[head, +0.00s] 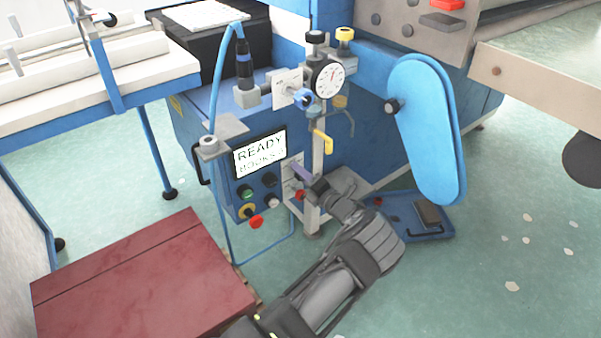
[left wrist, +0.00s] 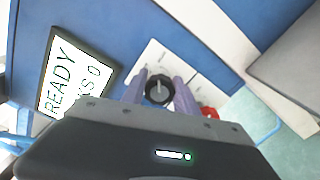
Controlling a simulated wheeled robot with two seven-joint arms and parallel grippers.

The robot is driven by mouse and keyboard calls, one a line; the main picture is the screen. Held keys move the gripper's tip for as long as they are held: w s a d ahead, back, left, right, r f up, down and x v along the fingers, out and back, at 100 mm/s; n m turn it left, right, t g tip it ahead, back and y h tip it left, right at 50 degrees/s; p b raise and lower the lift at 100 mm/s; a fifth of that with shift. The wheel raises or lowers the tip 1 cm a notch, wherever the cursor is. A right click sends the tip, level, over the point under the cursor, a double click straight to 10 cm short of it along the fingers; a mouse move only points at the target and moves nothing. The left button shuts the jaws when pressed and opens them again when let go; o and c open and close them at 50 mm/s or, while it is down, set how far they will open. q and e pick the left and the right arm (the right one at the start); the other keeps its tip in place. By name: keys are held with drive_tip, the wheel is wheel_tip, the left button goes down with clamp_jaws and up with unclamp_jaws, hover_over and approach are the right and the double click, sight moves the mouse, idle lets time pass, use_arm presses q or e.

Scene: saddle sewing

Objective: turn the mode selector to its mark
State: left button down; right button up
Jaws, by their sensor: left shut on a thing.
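The mode selector (left wrist: 158,88) is a round black knob with a pale pointer line, on a white plate (left wrist: 205,88) on the blue machine front. My left gripper (head: 301,178) reaches the plate from the lower right in the head view. In the left wrist view its two purple fingers stand on either side of the knob, shut on it. In the head view the knob is hidden behind the fingers. Marks on the plate are too small to read. My right gripper is not in view.
A screen (head: 259,153) reading READY is left of the selector, with several buttons below, including a red one (head: 256,222). A yellow lever (head: 323,142) and a dial gauge (head: 327,78) are above. A blue guard (head: 427,128) stands right. A blue tray (head: 432,233) lies low right.

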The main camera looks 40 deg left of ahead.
use_arm(q)
drive_tip(key=shift+m, duration=0.7)
drive_tip(key=c, duration=0.9)
unclamp_jaws()
drive_tip(key=shift+c, duration=0.2)
drive_tip(key=p+v, duration=0.2)
drive_tip(key=v, duration=0.5)
drive_tip(key=shift+d, duration=0.4)
drive_tip(key=shift+s, duration=0.15)
